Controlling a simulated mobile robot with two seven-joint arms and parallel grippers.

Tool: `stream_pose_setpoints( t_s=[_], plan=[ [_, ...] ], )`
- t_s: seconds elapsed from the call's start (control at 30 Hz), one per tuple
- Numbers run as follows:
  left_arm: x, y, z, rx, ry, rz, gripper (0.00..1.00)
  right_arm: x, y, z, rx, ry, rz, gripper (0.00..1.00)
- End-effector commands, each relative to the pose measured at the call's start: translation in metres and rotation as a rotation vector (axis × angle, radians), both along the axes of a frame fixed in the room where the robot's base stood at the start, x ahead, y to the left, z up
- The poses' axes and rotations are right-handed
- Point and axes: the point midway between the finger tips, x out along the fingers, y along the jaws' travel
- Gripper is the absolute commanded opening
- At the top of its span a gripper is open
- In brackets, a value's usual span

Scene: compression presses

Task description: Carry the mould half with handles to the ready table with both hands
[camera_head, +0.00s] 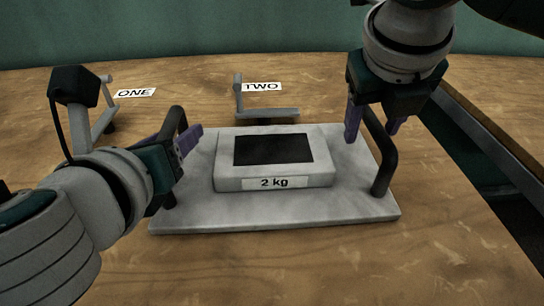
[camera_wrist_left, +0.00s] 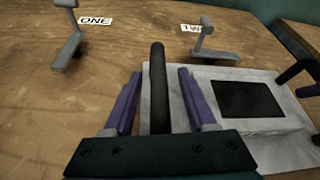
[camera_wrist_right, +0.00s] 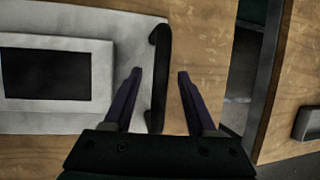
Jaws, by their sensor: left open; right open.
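The mould half (camera_head: 340,207) is a pale grey plate with a raised block labelled 2 kg and a dark recess on top. It lies flat on a wooden table. A dark handle stands at each end, the left handle (camera_wrist_left: 158,85) and the right handle (camera_head: 384,155). My left gripper (camera_head: 192,140) is open at the left handle; in the left wrist view its purple fingers (camera_wrist_left: 158,95) lie either side of the bar. My right gripper (camera_head: 372,128) is open at the right handle. In the right wrist view the handle (camera_wrist_right: 158,85) shows between its fingers (camera_wrist_right: 160,78), nearer the left finger.
Labels ONE (camera_head: 135,93) and TWO (camera_head: 262,87) lie behind, each beside a grey bracket-like stand (camera_head: 104,115), (camera_head: 266,114). The wooden table (camera_head: 460,240) has free room in front. Its right edge drops to a dark gap (camera_head: 480,150).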

Motion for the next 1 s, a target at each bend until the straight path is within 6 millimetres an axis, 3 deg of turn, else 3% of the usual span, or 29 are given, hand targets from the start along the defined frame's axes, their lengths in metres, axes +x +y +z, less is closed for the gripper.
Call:
stream_pose_setpoints(
  t_s=[0.07, 0.5, 1.0],
  plan=[
    [-0.0002, 0.0001, 0.0, 0.0, 0.0, 0.0, 0.5, 0.0, 0.0, 0.0001, 0.0, 0.0, 0.0, 0.5],
    [-0.0005, 0.0003, -0.0002, 0.001, 0.0, 0.001, 0.01, 0.0, 0.0, 0.0003, 0.0, 0.0, 0.0, 0.01],
    [-0.0005, 0.0002, -0.0002, 0.001, 0.0, 0.0, 0.0, 0.0, -0.0001, 0.0005, 0.0, 0.0, -0.001, 0.0]
  ],
)
